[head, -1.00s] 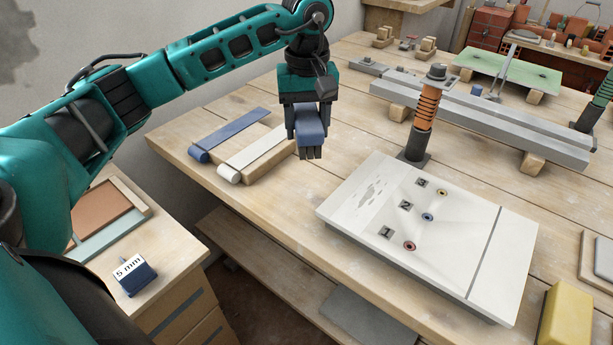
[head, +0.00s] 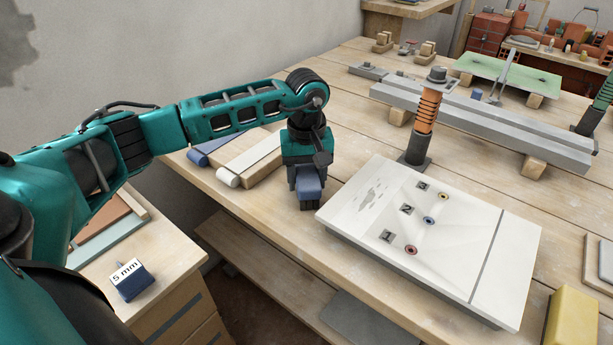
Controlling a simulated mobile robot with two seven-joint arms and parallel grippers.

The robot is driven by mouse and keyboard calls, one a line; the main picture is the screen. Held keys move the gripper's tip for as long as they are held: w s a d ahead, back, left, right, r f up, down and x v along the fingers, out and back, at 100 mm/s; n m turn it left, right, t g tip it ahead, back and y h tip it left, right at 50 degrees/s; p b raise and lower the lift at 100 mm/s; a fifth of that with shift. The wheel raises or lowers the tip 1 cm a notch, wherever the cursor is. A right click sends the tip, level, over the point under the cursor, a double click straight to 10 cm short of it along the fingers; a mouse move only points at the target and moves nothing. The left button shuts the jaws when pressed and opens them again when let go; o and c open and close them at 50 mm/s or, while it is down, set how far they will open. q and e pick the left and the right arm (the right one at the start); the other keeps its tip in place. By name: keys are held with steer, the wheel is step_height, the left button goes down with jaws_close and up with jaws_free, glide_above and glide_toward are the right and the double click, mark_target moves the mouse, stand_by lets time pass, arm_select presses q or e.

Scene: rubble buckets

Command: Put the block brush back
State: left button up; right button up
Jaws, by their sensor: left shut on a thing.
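My left gripper (head: 307,197) is shut on a blue block-shaped thing (head: 310,187), which looks like the block brush. The fingers hide part of it, and its underside does not show clearly. The gripper points down over the front left part of the workbench (head: 245,205), beside the left corner of the white board (head: 470,225). I cannot tell whether the held thing touches the bench top. My right gripper is not in view.
An orange-banded post (head: 427,110) stands behind the white board, before long grey bars (head: 480,118). A yellow block (head: 572,318) is at the right front. A "5 mm" block (head: 132,282) sits on the lower cabinet.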

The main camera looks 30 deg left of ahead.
mark_target(307, 170)
arm_select(q)
steer(key=shift+f, duration=0.1)
steer(key=o, duration=0.7)
steer(key=shift+f, duration=0.1)
steer(key=shift+c, duration=0.2)
steer(key=o, duration=0.5)
steer(key=shift+c, duration=0.2)
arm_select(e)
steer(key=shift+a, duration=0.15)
arm_select(q)
steer(key=shift+r, duration=0.35)
step_height(307, 170, up, 11)
steer(key=shift+f+p, duration=0.2)
steer(key=shift+p, duration=0.2)
steer(key=shift+r, duration=0.6)
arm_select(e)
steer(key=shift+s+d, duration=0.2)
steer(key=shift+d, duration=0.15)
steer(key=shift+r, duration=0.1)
